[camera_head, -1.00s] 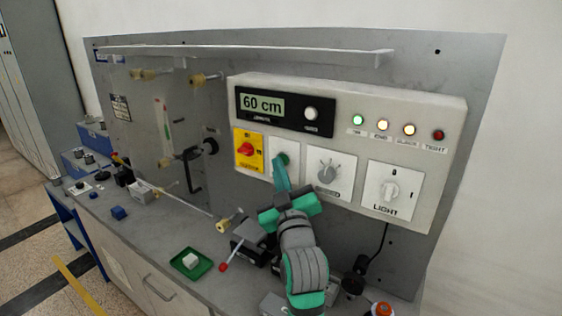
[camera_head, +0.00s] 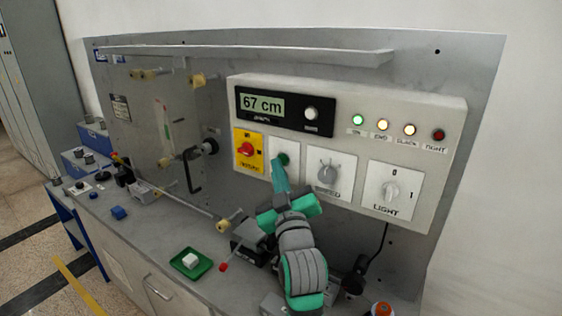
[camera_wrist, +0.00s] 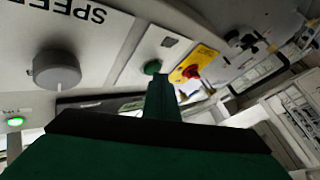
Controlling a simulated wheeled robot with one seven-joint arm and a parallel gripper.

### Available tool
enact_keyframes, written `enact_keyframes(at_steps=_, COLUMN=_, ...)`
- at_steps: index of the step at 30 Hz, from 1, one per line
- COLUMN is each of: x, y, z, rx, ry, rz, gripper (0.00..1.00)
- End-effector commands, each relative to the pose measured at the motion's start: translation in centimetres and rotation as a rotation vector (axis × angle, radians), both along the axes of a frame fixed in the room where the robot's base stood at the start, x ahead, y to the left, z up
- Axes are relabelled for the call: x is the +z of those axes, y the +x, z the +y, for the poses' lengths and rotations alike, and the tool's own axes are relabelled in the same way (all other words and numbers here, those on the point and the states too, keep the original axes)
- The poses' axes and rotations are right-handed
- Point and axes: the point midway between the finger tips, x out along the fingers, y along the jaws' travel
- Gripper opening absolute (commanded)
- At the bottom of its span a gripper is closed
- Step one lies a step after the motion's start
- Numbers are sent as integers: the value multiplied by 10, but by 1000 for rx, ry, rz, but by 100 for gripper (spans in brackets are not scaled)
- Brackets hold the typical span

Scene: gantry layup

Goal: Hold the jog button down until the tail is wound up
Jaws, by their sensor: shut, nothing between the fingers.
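The green jog button (camera_head: 284,158) sits on a white plate of the control panel, between the red and yellow switch and the speed knob. My gripper (camera_head: 281,172) is shut and empty, its fingertips at the button and partly covering it. In the wrist view the green button (camera_wrist: 152,67) shows just beyond the fingertips (camera_wrist: 160,82); contact itself is hard to make out. The display (camera_head: 264,104) reads 67 cm. Of the lamps, the green one (camera_head: 358,120), END (camera_head: 383,124) and SLACK (camera_head: 410,129) are lit. The TIGHT lamp (camera_head: 438,135) looks dark red.
The speed knob (camera_head: 327,172) and light knob (camera_head: 390,190) are right of the button. The red switch (camera_head: 246,149) is close on its left. A green tray (camera_head: 207,268) with a white block stands on the bench below. Rollers (camera_head: 200,80) are on the back plate.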

Motion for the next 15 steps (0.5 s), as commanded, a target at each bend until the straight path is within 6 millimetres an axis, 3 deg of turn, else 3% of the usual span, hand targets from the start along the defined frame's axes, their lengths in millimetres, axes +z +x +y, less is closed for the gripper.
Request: enact_keyframes(at_steps=15, x=0, y=-10, z=8, rx=0, ry=0, rz=0, gripper=0)
